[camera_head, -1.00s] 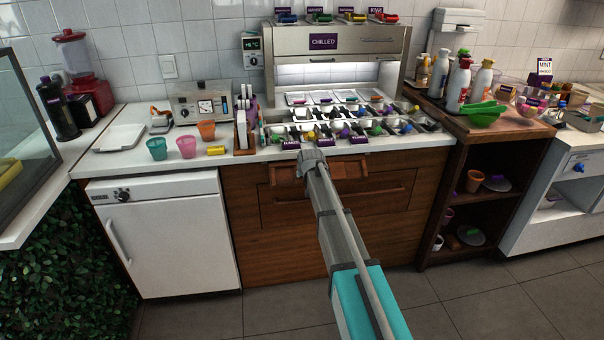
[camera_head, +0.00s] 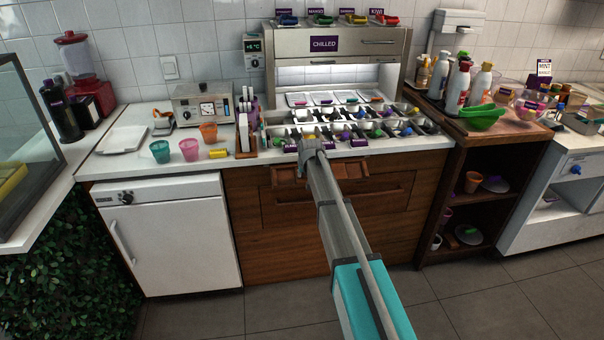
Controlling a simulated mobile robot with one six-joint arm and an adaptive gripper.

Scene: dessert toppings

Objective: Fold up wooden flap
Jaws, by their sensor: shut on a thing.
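The wooden flap (camera_head: 350,169) juts out from the brown counter front, just below the topping bins. It looks roughly level, though its exact tilt is hard to tell. My gripper (camera_head: 312,149) is at the flap's middle, near the counter edge, and my arm covers the flap's centre. The fingers are small and mostly hidden by my wrist. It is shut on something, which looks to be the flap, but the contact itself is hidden.
The chilled topping bins (camera_head: 360,127) lie right behind my gripper. A teal cup (camera_head: 160,152), a pink cup (camera_head: 189,150) and an orange cup (camera_head: 208,132) stand left on the white counter. An open shelf (camera_head: 485,205) is at right. The floor in front is clear.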

